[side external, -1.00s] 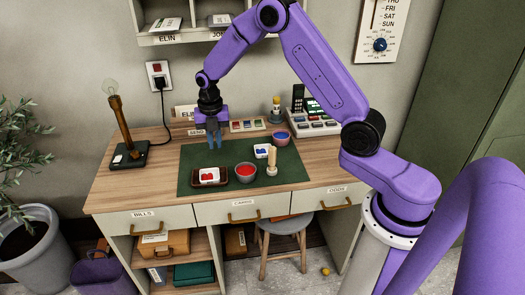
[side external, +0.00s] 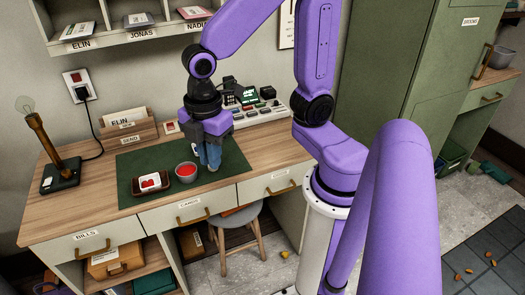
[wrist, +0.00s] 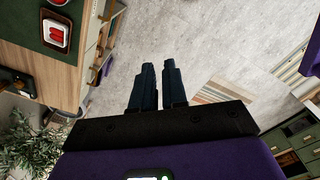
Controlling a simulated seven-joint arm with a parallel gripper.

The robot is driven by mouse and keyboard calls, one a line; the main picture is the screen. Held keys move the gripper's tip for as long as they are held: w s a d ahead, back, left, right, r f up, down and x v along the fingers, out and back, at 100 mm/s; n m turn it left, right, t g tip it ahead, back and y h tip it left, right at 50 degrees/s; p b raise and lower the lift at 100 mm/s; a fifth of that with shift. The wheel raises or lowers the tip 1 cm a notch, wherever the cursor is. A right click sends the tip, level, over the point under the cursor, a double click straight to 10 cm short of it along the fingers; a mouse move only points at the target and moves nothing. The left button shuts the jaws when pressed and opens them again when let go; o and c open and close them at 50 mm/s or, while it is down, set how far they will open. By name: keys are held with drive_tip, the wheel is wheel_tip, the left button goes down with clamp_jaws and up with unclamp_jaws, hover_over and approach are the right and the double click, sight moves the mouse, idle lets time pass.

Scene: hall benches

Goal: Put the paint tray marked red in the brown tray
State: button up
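The white paint tray with red paint (side external: 150,183) sits inside the brown tray (side external: 167,181) at the front left of the green mat. The paint tray also shows at the upper left of the wrist view (wrist: 56,36). My gripper (side external: 211,166) is over the right part of the mat, to the right of the brown tray and apart from it. In the wrist view its two dark fingers (wrist: 158,66) stand apart with a narrow gap and nothing seen between them. The paint tray with blue paint is hidden behind my gripper.
A grey bowl of red paint (side external: 186,173) stands between the brown tray and my gripper. A lamp (side external: 40,145) and a letter holder (side external: 126,128) stand at the left and back of the desk. A stool (side external: 238,222) is below.

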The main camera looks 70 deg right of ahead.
drive_tip(key=s+d+m, duration=0.3)
drive_tip(key=s, duration=0.7)
drive_tip(key=shift+d+r+m, duration=0.35)
drive_tip(key=shift+d+m, duration=0.05)
